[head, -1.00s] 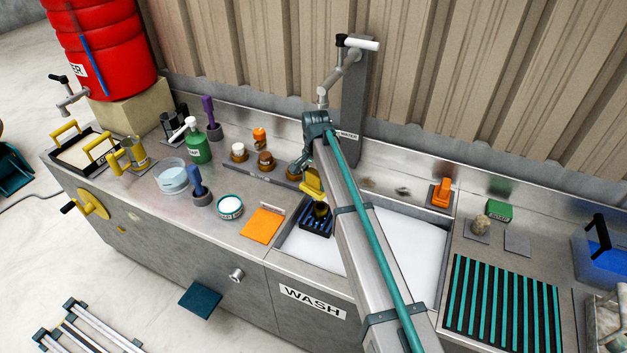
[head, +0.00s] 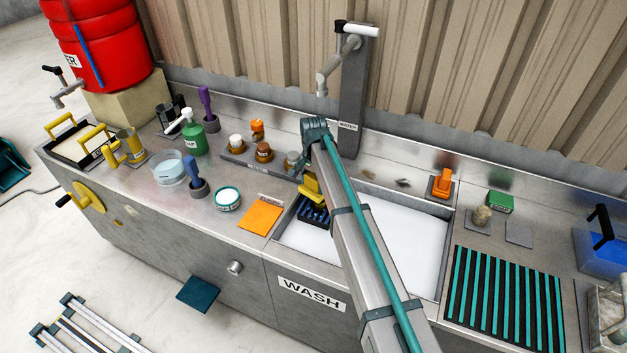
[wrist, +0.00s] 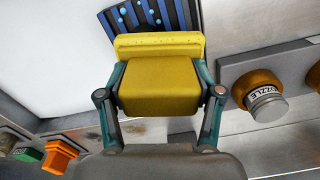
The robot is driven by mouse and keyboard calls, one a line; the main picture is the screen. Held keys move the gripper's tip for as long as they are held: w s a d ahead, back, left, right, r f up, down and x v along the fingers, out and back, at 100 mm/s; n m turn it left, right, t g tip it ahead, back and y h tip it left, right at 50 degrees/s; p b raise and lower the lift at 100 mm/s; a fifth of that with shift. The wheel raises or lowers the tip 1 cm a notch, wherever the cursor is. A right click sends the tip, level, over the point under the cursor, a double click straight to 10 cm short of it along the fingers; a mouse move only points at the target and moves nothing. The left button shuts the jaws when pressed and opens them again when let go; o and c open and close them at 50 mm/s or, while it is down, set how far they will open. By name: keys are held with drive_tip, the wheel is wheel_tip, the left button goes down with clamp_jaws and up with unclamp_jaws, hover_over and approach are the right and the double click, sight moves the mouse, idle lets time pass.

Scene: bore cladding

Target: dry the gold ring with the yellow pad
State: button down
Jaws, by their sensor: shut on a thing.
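My gripper (wrist: 160,95) is shut on the yellow pad (wrist: 160,84), a block with a wider, dotted yellow edge strip at its far side. In the head view the pad (head: 311,189) is partly hidden by my arm, at the back left of the wash basin. The pad is over or beside a dark rack with blue bars (head: 312,214); the rack also shows beyond the pad in the wrist view (wrist: 150,16), with light blue drops on it. I cannot make out a gold ring for certain; the pad and arm hide part of the rack.
A tap (head: 330,78) stands above the basin (head: 430,205). An orange cloth (head: 260,217) lies left of it, a striped drying rack (head: 507,291) right.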

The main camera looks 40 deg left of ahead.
drive_tip(key=shift+f+b, duration=0.3)
drive_tip(key=shift+f, duration=0.4)
idle(0.4)
drive_tip(key=shift+d, duration=0.1)
idle(0.4)
drive_tip(key=shift+w+d, duration=0.2)
drive_tip(key=shift+d, duration=0.5)
drive_tip(key=shift+w+d, duration=0.2)
drive_tip(key=shift+d, duration=0.45)
drive_tip(key=shift+w+d, duration=0.2)
drive_tip(key=shift+d, duration=0.5)
drive_tip(key=shift+a, duration=0.15)
drive_tip(key=shift+s+a+r, duration=0.1)
drive_tip(key=shift+s+a, duration=0.1)
drive_tip(key=shift+a, duration=0.45)
drive_tip(key=shift+s+a+f, duration=0.1)
drive_tip(key=shift+s+a, duration=0.1)
drive_tip(key=shift+a, duration=0.5)
drive_tip(key=shift+s+a+r, duration=0.1)
drive_tip(key=shift+s+a, duration=0.1)
drive_tip(key=shift+a, duration=0.45)
drive_tip(key=shift+d, duration=0.1)
drive_tip(key=shift+w+d, duration=0.2)
drive_tip(key=shift+d, duration=0.5)
drive_tip(key=shift+w+d, duration=0.2)
drive_tip(key=shift+d, duration=0.45)
drive_tip(key=shift+w+d, duration=0.2)
drive_tip(key=shift+d, duration=0.5)
